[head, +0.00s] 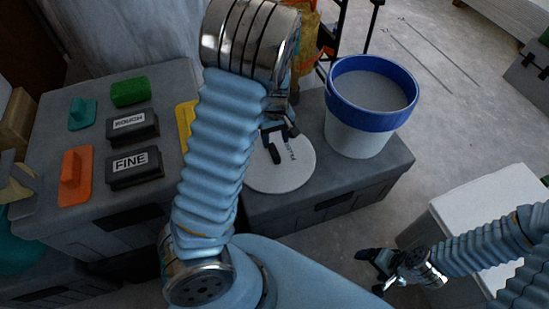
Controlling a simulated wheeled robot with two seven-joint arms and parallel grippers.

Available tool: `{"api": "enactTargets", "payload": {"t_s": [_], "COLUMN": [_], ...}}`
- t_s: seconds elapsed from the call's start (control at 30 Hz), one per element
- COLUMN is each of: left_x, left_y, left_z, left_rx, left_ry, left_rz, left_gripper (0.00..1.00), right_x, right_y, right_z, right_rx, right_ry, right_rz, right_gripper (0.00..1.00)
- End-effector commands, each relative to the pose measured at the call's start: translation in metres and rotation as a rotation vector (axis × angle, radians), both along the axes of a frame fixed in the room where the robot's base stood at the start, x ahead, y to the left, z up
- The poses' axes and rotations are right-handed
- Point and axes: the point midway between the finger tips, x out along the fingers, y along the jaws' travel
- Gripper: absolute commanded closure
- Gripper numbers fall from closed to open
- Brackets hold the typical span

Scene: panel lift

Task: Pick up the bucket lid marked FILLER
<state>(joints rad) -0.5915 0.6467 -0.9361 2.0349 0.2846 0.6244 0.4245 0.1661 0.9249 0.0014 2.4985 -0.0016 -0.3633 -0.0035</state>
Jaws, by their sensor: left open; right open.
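The bucket lid (293,176) is a round white disc with dark lettering, lying on a dark grey case. The lettering is partly hidden by my gripper, so I cannot read all of it. My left gripper (275,145) is open, with its dark fingers over the upper left part of the lid. I cannot tell whether they touch it. My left arm covers the area left of the lid. My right gripper (378,268) is open and empty at the lower right, away from the lid, near a white box.
A white bucket with a blue rim (360,130) stands right of the lid on the same case (320,205). At left, another case (60,215) bears the ROUGH block (132,125), the FINE block (134,167), an orange float (75,178) and a green block (129,91). A white-topped box (480,205) stands right.

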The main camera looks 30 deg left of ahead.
Motion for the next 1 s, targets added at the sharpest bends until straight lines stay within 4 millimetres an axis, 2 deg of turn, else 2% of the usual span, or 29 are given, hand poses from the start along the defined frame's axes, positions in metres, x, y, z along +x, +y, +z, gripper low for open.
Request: {"api": "enactTargets", "payload": {"t_s": [0.17, 0.43, 0.7, 1.0], "left_x": [0.000, -0.001, 0.000, 0.000], "left_y": [0.001, 0.003, 0.003, 0.003], "left_z": [-0.012, -0.054, -0.057, -0.057], "left_rx": [0.000, 0.000, -0.001, -0.001], "left_ry": [0.001, 0.001, -0.002, -0.002], "left_rz": [0.001, 0.000, -0.001, -0.001], "left_gripper": [0.47, 0.47, 0.48, 0.94], "right_x": [0.000, 0.002, 0.002, 0.002], "right_y": [-0.001, -0.004, -0.005, -0.005], "right_z": [-0.004, -0.018, -0.018, -0.018], "right_rx": [-0.002, -0.006, -0.006, -0.006], "right_ry": [-0.001, -0.003, -0.003, -0.003], "right_rz": [-0.002, -0.008, -0.008, -0.008], "right_gripper": [0.11, 0.11, 0.11, 0.11]}}
